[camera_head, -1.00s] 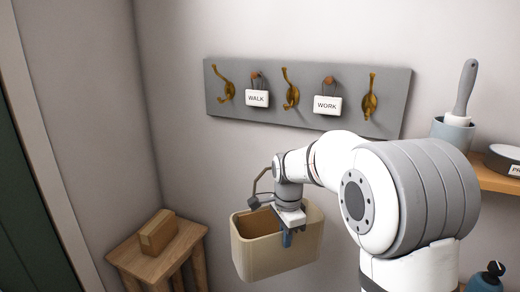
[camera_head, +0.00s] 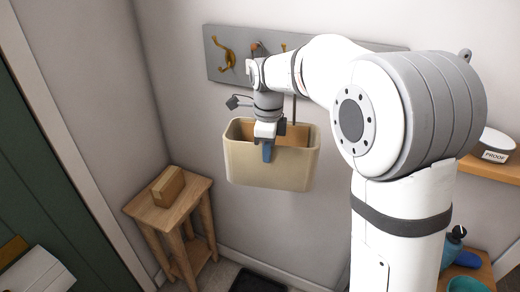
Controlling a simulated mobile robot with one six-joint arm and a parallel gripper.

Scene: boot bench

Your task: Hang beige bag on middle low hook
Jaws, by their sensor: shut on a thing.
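The beige bag (camera_head: 268,175) is an open-topped, boxy bag with a tan inside, hanging roughly level in the air below the hook board (camera_head: 213,66). My gripper (camera_head: 267,152) is shut on the near top rim of the bag. A thin dark upright line, perhaps its strap, shows above the bag's right half. The grey board has a brass hook at its left (camera_head: 228,58). I cannot tell the gap between bag and wall.
A wooden stool (camera_head: 172,208) with a wooden block (camera_head: 168,186) stands in the corner at left. A shelf (camera_head: 490,176) with a dish labelled PROOF (camera_head: 496,145) is at right. A dark mat (camera_head: 258,281) lies below the bag.

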